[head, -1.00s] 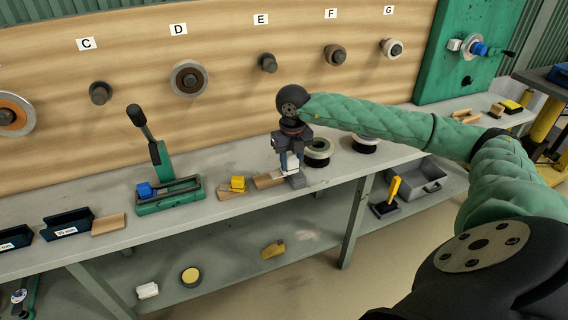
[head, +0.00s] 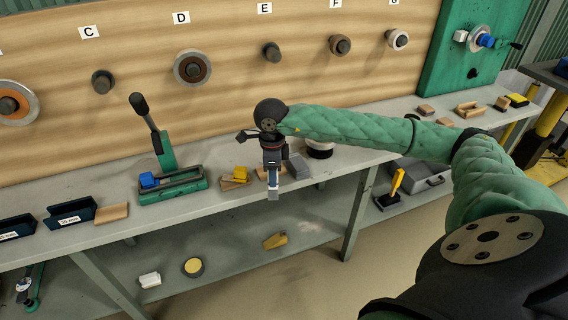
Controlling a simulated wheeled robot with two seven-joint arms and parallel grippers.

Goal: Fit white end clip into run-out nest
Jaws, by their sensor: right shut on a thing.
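My right gripper (head: 273,188) points down over the front edge of the bench, in the middle of the head view. It is shut on a small whitish piece (head: 273,196), which looks like the white end clip, though the fingers cover most of it. A grey block (head: 299,166) stands on the bench just right of the gripper. A wooden piece (head: 262,174) lies behind the gripper, partly hidden. I cannot tell for sure which of these is the run-out nest. My left gripper is not in view.
A wooden block with a yellow piece (head: 238,175) and a green lever tool (head: 172,182) stand left of the gripper on the bench (head: 135,228). A dark coil with a pale rim (head: 319,150) stands to the right. Pegs line the wooden board behind.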

